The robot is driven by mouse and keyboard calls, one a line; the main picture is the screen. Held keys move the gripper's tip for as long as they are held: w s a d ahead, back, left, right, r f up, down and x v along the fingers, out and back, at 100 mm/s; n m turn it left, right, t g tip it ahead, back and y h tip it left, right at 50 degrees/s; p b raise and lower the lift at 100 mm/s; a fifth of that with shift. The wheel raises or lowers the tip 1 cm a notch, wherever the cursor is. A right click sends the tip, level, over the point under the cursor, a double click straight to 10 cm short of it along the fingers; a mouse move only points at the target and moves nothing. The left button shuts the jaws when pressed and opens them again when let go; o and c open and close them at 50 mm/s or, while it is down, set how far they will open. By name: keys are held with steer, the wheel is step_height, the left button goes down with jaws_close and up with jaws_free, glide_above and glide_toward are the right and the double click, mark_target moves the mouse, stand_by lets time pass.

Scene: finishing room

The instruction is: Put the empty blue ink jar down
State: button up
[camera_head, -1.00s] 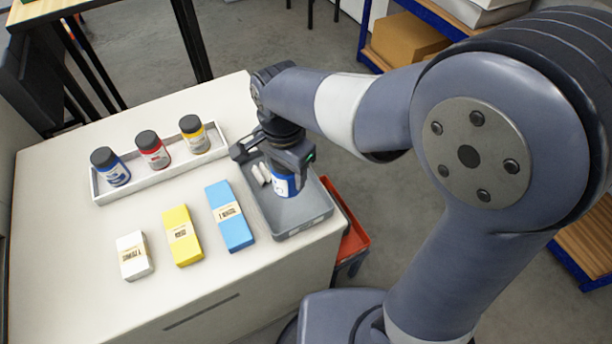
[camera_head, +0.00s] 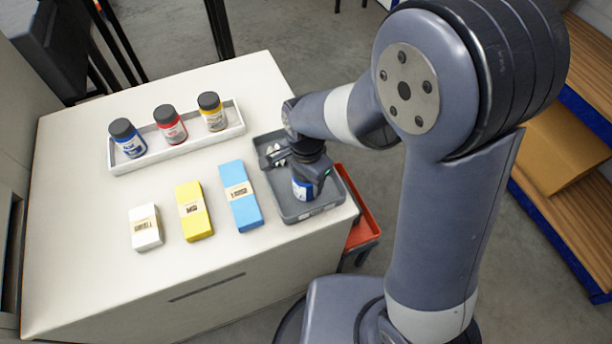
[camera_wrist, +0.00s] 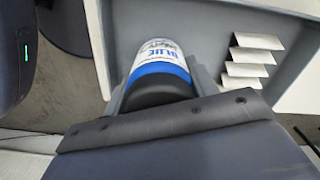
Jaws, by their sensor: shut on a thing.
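The blue ink jar (camera_head: 301,188), white and blue with a dark cap, is in my gripper (camera_head: 308,172) over the grey tray (camera_head: 335,193) on the bench's right end. In the wrist view the jar (camera_wrist: 158,62) shows its "BLUE" label, with its dark cap towards my gripper (camera_wrist: 160,95). My gripper is shut on it. The gripper hides part of the jar in the head view, and I cannot tell whether its base touches the tray floor. Several white pieces (camera_wrist: 252,55) lie in the tray beside the jar.
A white tray (camera_head: 150,160) at the back holds a blue jar (camera_head: 127,138), a red jar (camera_head: 169,124) and a yellow jar (camera_head: 211,111). White (camera_head: 146,227), yellow (camera_head: 194,211) and blue (camera_head: 240,196) blocks lie in front. A red bin (camera_head: 365,232) stands beside the bench (camera_head: 90,280).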

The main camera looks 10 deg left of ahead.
steer(key=shift+f, duration=0.1)
steer(key=o, duration=1.1)
step_height(320, 180, up, 12)
steer(key=shift+r, duration=0.15)
